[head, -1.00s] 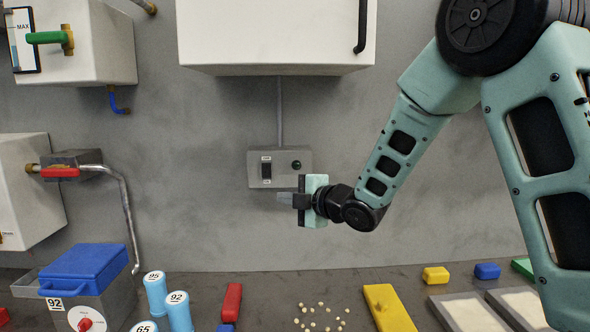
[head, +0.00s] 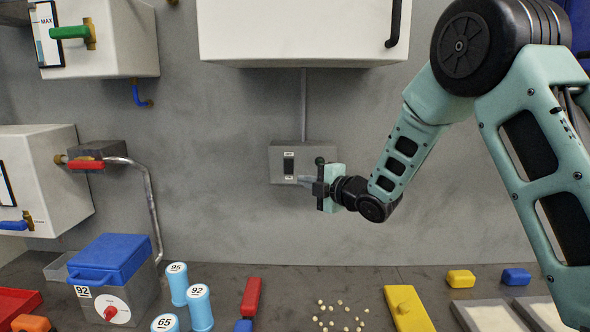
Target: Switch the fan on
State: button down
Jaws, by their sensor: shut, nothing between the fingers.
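A grey switch box (head: 278,150) is fixed to the back wall below the white cabinet. I cannot tell whether the tips touch the box. No fan is clearly visible.
A white cabinet (head: 290,30) with a black handle hangs above. Below, the counter holds a blue-lidded box (head: 108,258), blue cylinders (head: 199,305), a red block (head: 251,297), pale beads and a yellow block (head: 408,310).

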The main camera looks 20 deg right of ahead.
aim_at(286, 173)
jog(key=w+p, duration=0.1)
jog(key=w, duration=0.1)
jog(key=w+p, duration=0.2)
jog(key=w, duration=0.1)
jog(key=w+a+f+p, duration=0.1)
jog(key=w, duration=0.2)
jog(key=shift+p, duration=0.3)
jog(key=shift+f+b, duration=0.1)
jog(key=shift+b, duration=0.25)
jog(key=b, duration=0.2)
jog(key=shift+w+d+f+b, duration=0.1)
jog(key=shift+w+f+b, duration=0.05)
jog(key=shift+f+b, duration=0.2)
jog(key=shift+r+p, duration=0.4)
jog(key=shift+p, duration=0.05)
jog(key=shift+f, duration=0.1)
